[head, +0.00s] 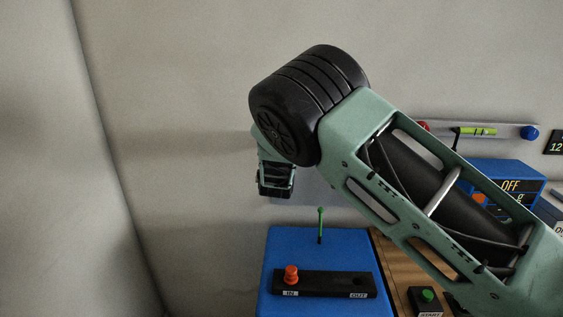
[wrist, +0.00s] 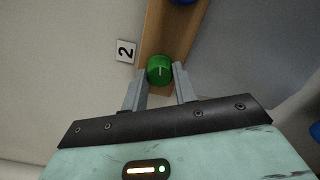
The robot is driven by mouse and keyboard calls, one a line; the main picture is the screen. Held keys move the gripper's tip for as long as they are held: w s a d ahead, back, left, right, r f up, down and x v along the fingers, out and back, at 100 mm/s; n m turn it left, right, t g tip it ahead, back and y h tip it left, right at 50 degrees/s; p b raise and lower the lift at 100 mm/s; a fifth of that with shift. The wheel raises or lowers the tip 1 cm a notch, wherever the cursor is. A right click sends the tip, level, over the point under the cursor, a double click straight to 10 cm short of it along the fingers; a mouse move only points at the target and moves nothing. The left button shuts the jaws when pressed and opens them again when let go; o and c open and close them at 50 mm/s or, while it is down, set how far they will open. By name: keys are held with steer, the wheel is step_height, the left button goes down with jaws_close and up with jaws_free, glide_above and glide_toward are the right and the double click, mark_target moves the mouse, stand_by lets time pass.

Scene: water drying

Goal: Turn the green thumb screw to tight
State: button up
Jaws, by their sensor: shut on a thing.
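The green thumb screw (wrist: 160,70) is a round knob with a short white line on its face, seen in the wrist view. It sits at the end of a brown wooden strip (wrist: 166,40). In the head view my gripper (head: 274,185) is near the wall, partly behind my own arm, and the green screw is hidden there.
A blue box (head: 262,290) carries a black IN/OUT strip (head: 325,284) with an orange knob (head: 291,274). A thin green lever (head: 320,225) stands behind. A green START button (head: 427,295) and a blue device reading OFF (head: 510,172) are at right. Left wall is bare.

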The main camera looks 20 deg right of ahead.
steer(key=n+b, duration=3.3)
steer(key=b, duration=1.9)
steer(key=shift+n, duration=0.4)
steer(key=o, duration=1)
